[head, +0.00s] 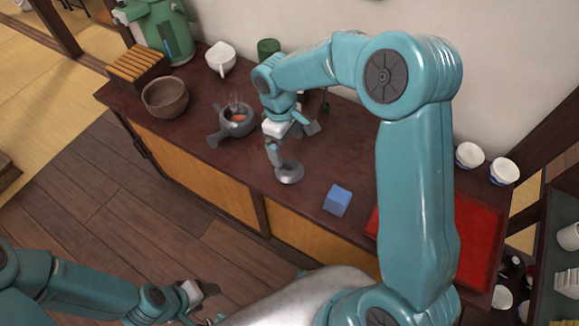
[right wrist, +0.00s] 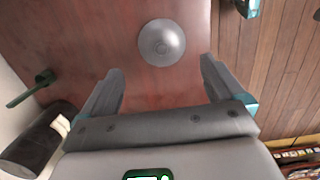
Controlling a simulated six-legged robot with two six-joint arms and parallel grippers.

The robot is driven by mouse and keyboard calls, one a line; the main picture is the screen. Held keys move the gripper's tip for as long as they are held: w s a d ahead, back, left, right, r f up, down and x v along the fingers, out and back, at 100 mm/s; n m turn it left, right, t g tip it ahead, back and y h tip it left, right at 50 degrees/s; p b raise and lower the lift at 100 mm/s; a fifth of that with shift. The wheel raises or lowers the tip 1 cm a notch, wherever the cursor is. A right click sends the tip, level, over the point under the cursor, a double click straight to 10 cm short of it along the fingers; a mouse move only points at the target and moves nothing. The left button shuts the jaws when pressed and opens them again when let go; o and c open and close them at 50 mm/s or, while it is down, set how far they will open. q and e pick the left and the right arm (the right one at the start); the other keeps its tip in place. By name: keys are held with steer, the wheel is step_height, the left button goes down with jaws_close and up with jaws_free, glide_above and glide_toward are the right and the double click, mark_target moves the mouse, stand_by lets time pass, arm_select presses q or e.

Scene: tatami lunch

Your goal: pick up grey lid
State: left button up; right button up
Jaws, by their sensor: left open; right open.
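The round grey lid (head: 289,174) lies on the dark red-brown cabinet top (head: 225,165), near its front edge. It also shows in the right wrist view (right wrist: 161,43), with a small knob at its centre. My right gripper (head: 292,145) is open and empty above the lid; one finger overlaps the lid's far side in the head view. In the right wrist view the lid lies ahead of the space between the open fingertips (right wrist: 161,66), and no contact shows. My left gripper (head: 201,300) is open and empty, low over the floor, away from the cabinet.
A grey pot (head: 237,122) with a side handle and orange contents stands left of the lid.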

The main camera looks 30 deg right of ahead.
mark_target(289, 165)
step_height(289, 165, down, 3)
steer(key=shift+w+a+f, duration=0.1)
steer(key=shift+w+f, duration=0.05)
steer(key=shift+f, duration=0.05)
steer(key=shift+s+f, duration=0.35)
steer(key=shift+f, duration=0.05)
steer(key=f, duration=0.4)
steer(key=shift+s+d+f, duration=0.1)
steer(key=shift+d+f, duration=0.1)
steer(key=shift+f, duration=0.15)
steer(key=shift+s, duration=0.2)
steer(key=c, duration=1.1)
steer(key=shift+s, duration=0.1)
steer(key=c, duration=0.5)
steer(key=shift+c, duration=0.2)
